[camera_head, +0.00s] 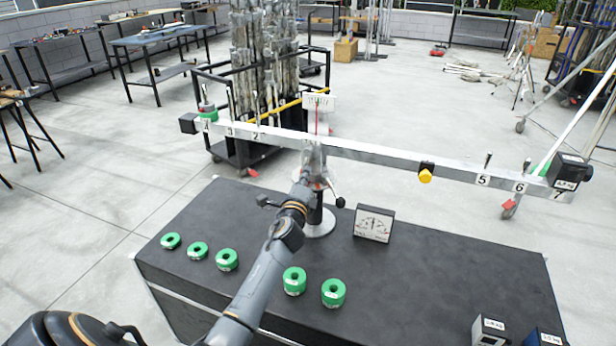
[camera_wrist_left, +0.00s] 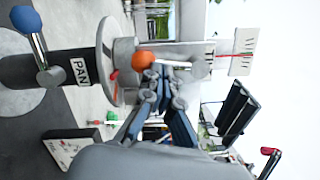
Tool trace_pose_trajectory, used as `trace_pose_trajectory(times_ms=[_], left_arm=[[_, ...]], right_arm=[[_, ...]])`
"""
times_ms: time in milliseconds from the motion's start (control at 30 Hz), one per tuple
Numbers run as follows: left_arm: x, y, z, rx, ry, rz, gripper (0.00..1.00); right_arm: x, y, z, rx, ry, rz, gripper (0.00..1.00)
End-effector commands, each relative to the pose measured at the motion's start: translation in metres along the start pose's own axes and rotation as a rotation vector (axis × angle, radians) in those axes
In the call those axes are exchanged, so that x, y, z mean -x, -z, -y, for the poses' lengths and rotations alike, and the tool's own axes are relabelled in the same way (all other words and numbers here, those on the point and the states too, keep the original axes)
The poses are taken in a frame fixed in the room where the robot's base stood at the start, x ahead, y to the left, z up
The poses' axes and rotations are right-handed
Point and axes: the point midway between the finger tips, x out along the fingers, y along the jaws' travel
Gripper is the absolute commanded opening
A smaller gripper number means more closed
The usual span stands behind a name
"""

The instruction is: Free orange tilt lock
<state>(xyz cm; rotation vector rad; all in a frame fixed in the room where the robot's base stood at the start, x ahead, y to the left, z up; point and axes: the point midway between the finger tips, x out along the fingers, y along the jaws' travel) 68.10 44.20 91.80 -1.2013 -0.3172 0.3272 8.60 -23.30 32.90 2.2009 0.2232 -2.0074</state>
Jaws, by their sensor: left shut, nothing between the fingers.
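The orange ball knob of the tilt lock (camera_wrist_left: 144,60) shows in the left wrist view beside the grey post head. My left gripper (camera_wrist_left: 165,72) is shut and empty, with its fingertips close to the right of the orange knob; I cannot tell if they touch. In the head view my left gripper (camera_head: 306,174) is at the stand's post, just under the beam (camera_head: 375,154), and hides part of the post head. A blue ball knob (camera_wrist_left: 26,19) on a lever sits by the PAN label (camera_wrist_left: 80,71). My right gripper is not in view.
The stand rises from a dark table (camera_head: 440,290). Several green ring weights, such as one at the front (camera_head: 333,292), lie on it. A dial sign (camera_head: 374,223) stands right of the post. Box weights (camera_head: 489,331) are at the front right. The long beam spans above the table.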

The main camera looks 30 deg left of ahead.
Motion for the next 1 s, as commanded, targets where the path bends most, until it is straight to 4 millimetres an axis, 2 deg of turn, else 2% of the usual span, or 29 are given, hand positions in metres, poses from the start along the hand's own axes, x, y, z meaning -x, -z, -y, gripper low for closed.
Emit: trace_pose_trajectory(times_ms=[367,1000], left_arm=[[-0.001,-0.006,-0.004,-0.114,0.021,0.001,0.0],[-0.004,-0.023,-0.005,-0.442,0.087,0.001,0.0]], right_arm=[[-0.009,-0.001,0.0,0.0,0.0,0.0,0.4],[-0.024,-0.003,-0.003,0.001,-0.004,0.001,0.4]])
